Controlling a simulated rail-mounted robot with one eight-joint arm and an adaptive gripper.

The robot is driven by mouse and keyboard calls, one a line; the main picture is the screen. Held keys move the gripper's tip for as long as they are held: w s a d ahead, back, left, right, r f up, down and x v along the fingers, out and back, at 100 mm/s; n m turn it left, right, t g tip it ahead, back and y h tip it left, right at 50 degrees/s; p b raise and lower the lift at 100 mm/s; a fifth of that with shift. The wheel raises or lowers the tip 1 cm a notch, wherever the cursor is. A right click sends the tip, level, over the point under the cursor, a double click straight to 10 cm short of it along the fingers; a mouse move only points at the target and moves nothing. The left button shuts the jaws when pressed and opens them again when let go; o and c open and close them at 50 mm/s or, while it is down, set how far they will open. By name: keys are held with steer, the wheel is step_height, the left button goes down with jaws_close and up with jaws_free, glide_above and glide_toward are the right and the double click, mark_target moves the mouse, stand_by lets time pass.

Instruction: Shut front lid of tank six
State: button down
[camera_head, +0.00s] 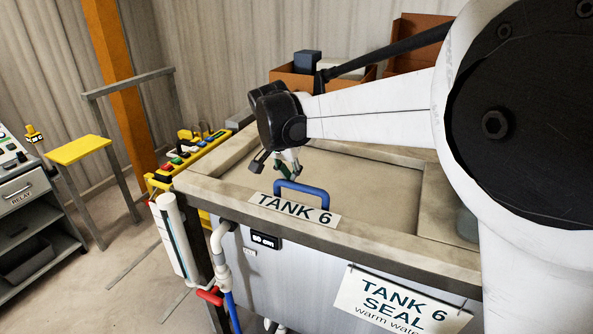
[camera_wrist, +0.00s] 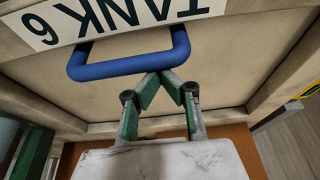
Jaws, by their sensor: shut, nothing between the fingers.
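Tank 6 (camera_head: 380,256) is a grey metal tank with a wide beige rim, in the middle of the head view. A beige lid panel (camera_head: 345,178) appears to lie flat inside the rim; I cannot tell if it is fully seated. Its blue handle (camera_head: 301,189) stands near the front edge, by the "TANK 6" label (camera_head: 294,209). In the wrist view the handle (camera_wrist: 130,60) is at the upper left. My gripper (camera_wrist: 166,76) is shut and empty, fingertips close beside the handle's bar; contact is unclear. In the head view my gripper (camera_head: 290,170) is just behind the handle.
A "TANK 6 SEAL" sign (camera_head: 400,302) hangs on the tank's front. A yellow rack with coloured parts (camera_head: 190,152) runs along the left side. Orange boxes (camera_head: 292,76) stand behind. A pipe with a red lever (camera_head: 210,296) is at the front left corner.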

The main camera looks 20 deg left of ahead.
steer(key=shift+s+f, duration=0.15)
steer(key=shift+s, duration=0.15)
steer(key=shift+w, duration=0.1)
steer(key=w+r, duration=0.1)
steer(key=w, duration=0.3)
steer(key=d+v, duration=0.1)
steer(key=v, duration=0.9)
steer(key=s+d+r, duration=0.1)
steer(key=s+d, duration=0.1)
steer(key=d, duration=0.5)
steer(key=s+d+r, duration=0.1)
steer(key=s+d, duration=0.1)
steer(key=d, duration=0.5)
steer(key=s+d+f+n+t+y+b, duration=0.1)
steer(key=s+d+f, duration=0.2)
steer(key=s+d, duration=0.65)
steer(key=s+d+f+t+b, duration=0.1)
steer(key=s+d+f, duration=0.1)
steer(key=s+d, duration=0.75)
steer(key=s+d+f+t, duration=0.1)
steer(key=s+d+f, duration=0.5)
steer(key=d+f, duration=0.1)
steer(key=shift+d+f+n, duration=0.3)
steer(key=shift+d, duration=0.45)
